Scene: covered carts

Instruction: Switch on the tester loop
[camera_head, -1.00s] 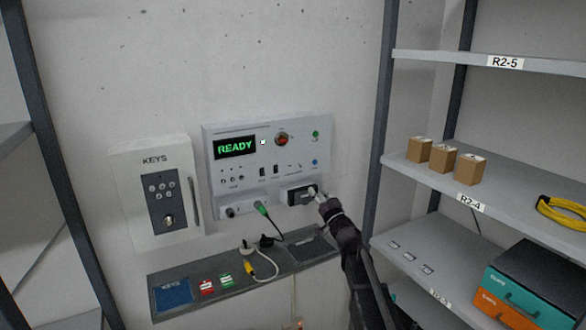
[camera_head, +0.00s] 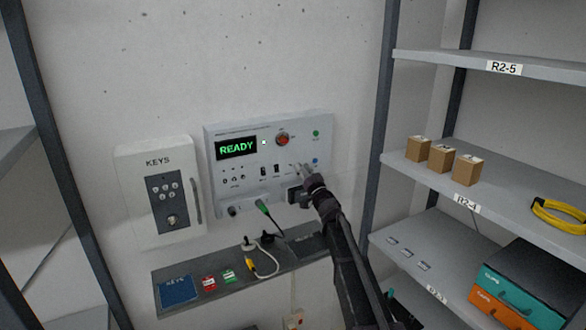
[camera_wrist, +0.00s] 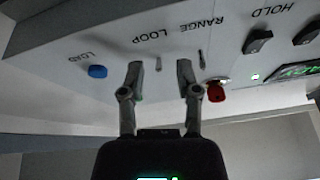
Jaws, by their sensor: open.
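The tester (camera_head: 222,178) is a grey wall panel with a green READY display (camera_head: 236,148). In the wrist view its face appears upside down. A small toggle (camera_wrist: 158,63) by the LOOP label (camera_wrist: 148,39) stands between my fingertips, with a gap visible on both sides. A similar toggle (camera_wrist: 201,58) by the RANGE label is just right of my right finger. My gripper (camera_wrist: 160,76) is open and empty, fingers pointing at the panel. In the head view my gripper (camera_head: 303,172) is at the panel's right half and partly covers the toggle area.
A blue LOAD button (camera_wrist: 97,71) is left of my fingers and a red knob (camera_wrist: 215,91) is close on the right. HOLD rockers (camera_wrist: 257,42) lie farther right. A ledge (camera_head: 215,284) with cables is below; a key box (camera_head: 160,190) stands left, shelves (camera_head: 440,180) right.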

